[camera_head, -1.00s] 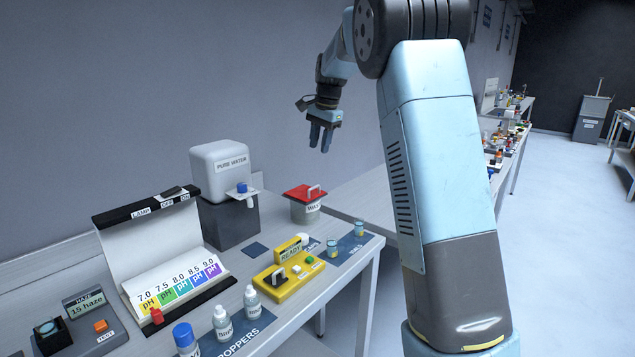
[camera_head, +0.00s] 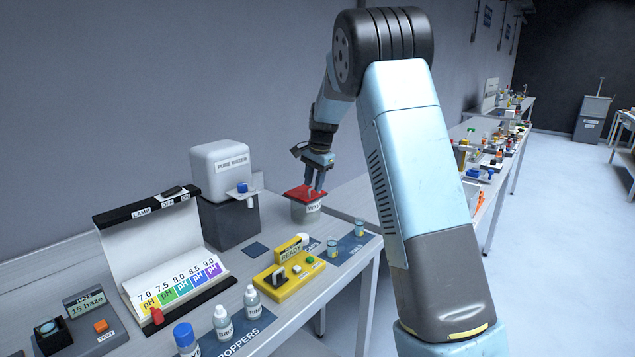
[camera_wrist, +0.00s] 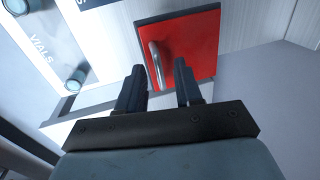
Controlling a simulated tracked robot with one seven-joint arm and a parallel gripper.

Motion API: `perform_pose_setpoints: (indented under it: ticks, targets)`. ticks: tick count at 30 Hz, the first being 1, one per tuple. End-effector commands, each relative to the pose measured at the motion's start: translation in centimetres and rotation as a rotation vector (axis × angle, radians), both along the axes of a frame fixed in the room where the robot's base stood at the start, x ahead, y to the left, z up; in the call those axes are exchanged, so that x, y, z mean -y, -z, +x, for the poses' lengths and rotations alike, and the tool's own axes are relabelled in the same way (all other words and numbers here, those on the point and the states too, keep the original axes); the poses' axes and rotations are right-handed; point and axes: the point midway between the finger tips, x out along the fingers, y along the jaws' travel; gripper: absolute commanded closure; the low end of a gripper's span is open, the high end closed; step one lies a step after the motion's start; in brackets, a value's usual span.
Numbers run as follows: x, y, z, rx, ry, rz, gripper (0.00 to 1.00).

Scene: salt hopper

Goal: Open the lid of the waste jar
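The waste jar (camera_head: 305,211) is a pale container with a label, standing at the back right of the bench. Its red square lid (camera_head: 300,193) lies flat on top, shut. My gripper (camera_head: 316,188) is directly above the lid, pointing down. In the wrist view the red lid (camera_wrist: 198,50) has a grey bar handle (camera_wrist: 157,64) standing up from it. My gripper (camera_wrist: 160,72) is open there, with a finger on each side of the handle's near end. I cannot tell whether the fingers touch it.
The white pure water dispenser (camera_head: 222,170) stands left of the jar. A yellow device (camera_head: 290,280) is in front, and two vials (camera_head: 345,240) stand on a blue mat at the right. The bench edge is close beyond them.

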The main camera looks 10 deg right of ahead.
Motion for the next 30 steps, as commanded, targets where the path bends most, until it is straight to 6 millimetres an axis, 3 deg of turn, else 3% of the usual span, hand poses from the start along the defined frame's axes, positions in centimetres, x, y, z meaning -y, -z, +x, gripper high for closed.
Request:
perform_pose_setpoints:
  ticks: [10, 21, 30]
  targets:
    - [0.0, 0.25, 0.05, 0.001, 0.0, -0.001, 0.66]
    - [0.03, 0.22, 0.06, 0.001, 0.0, 0.0, 1.0]
    - [0.01, 0.2, 0.09, 0.002, 0.0, 0.0, 1.0]
